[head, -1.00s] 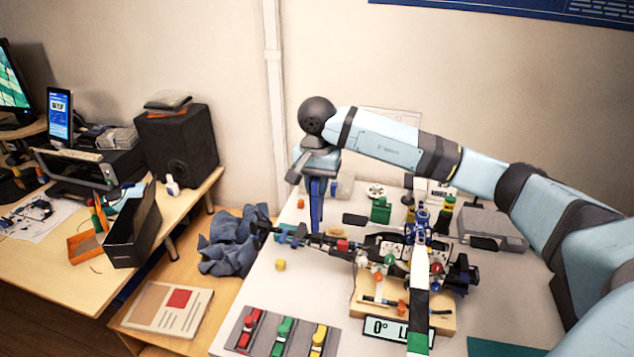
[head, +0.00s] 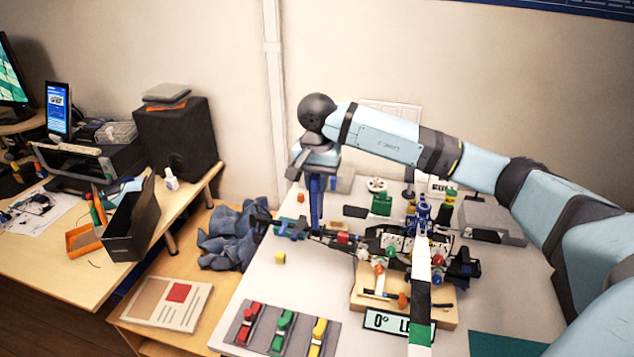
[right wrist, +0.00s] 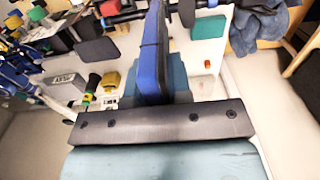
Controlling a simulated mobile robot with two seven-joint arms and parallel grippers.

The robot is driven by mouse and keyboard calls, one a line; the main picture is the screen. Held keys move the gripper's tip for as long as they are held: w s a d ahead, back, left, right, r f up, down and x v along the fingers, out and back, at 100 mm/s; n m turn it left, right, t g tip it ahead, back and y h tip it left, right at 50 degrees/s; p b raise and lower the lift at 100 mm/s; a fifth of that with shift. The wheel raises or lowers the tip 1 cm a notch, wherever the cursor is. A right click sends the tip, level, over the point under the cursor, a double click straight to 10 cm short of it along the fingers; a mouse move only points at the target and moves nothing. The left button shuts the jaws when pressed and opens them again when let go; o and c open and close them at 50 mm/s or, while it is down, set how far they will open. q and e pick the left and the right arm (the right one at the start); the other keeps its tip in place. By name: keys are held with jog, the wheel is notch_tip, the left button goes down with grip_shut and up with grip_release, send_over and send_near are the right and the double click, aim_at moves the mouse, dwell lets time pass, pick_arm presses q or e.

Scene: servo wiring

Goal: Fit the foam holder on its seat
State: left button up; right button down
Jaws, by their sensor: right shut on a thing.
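My right gripper (head: 316,228) points down over the left part of a long dark model-like assembly (head: 390,245). Its blue fingers (right wrist: 150,55) are close together in the right wrist view. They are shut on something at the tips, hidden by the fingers. A dark rod (right wrist: 125,15) crosses at the tips; I cannot tell whether it is touched. A wooden base (head: 440,315) lies under the assembly's right part. I cannot pick out the foam holder or its seat with certainty. My left gripper is not in view.
A grey tray with red, green and yellow blocks (head: 283,328) lies at the front left of the white table. A small yellow block (head: 280,258) lies nearby. A grey case (head: 490,222) stands at the back right. Bare tabletop shows left of the wooden base.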

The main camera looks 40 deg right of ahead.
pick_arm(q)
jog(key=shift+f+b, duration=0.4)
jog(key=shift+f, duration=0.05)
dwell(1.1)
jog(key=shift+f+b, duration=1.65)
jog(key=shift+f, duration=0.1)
pick_arm(e)
jog(key=shift+f, duration=2.2)
jog(key=c, duration=1)
grip_release()
jog(key=shift+o, duration=0.2)
jog(key=shift+r, duration=0.6)
notch_tip(320, 180, up, 13)
jog(key=shift+f, duration=0.15)
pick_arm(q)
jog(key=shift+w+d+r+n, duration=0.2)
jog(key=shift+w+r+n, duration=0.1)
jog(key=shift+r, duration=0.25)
